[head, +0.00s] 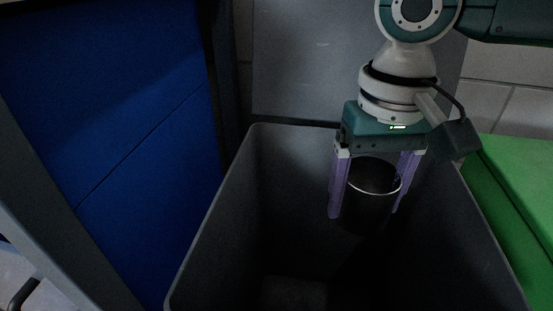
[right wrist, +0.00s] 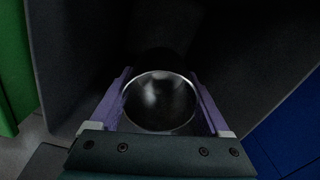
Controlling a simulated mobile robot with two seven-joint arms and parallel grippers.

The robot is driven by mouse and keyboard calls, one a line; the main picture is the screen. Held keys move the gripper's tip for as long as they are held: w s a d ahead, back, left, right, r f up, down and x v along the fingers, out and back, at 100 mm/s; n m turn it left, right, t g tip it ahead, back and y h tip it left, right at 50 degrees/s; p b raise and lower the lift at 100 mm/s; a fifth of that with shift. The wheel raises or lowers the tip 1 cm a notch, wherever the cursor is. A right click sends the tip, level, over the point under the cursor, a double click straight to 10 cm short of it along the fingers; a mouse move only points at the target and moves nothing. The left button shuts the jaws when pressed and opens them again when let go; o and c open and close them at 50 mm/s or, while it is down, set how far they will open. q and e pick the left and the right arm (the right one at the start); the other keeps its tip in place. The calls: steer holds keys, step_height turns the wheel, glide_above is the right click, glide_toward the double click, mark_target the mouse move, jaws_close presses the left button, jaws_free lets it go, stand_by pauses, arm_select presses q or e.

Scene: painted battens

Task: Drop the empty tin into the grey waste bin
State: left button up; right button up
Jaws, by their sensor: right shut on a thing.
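The grey waste bin (head: 228,208) stands open in the middle of the head view, its inside dark and its floor dimly visible. My right gripper (head: 367,212) points down over the bin's opening, its purple fingers shut on the dark empty tin (head: 366,210). The tin is upright, with a bright rim, and hangs within the bin's outline near its back right. The right wrist view looks into the hollow tin (right wrist: 160,102) between both fingers, with the dark bin wall (right wrist: 75,60) around it. My left gripper is not in view.
A blue panelled unit (head: 140,130) stands close on the bin's left. A green box or cabinet (head: 515,175) stands close on its right. A grey panel (head: 310,60) and a pale tiled wall (head: 505,65) are behind.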

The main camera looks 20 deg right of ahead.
steer(key=o, duration=1.2)
step_height(320, 180, up, 10)
steer(key=p, duration=0.5)
